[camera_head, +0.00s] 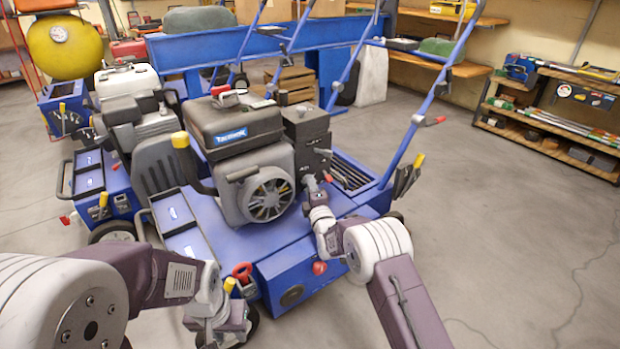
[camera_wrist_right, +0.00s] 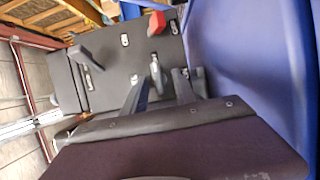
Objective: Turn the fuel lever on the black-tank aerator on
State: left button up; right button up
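The black-tank aerator (camera_head: 235,122) stands in the middle of the head view, on a blue deck. The right wrist view shows its dark engine panel (camera_wrist_right: 120,60). A grey lever (camera_wrist_right: 157,72) on the panel lies just beyond and between the fingertips of my right gripper (camera_wrist_right: 160,88). Another grey lever (camera_wrist_right: 84,54) is further left. Which one is the fuel lever I cannot tell. My right gripper's fingers are apart; contact with the lever is unclear. In the head view, the right gripper (camera_head: 311,184) is at the engine's right side. My left gripper (camera_head: 228,325) is low in front of the deck, its fingers unclear.
A red knob (camera_wrist_right: 157,22) sits on the panel. A second aerator (camera_head: 135,100) with a white-topped tank stands at the left. Blue handle bars (camera_head: 425,105) rise at the right. A shelf (camera_head: 550,125) stands far right; the floor before it is clear.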

jog(key=shift+w+a, duration=0.1)
jog(key=shift+w, duration=0.1)
jog(key=shift+s+r, duration=0.15)
jog(key=shift+c, duration=0.3)
grip_shut()
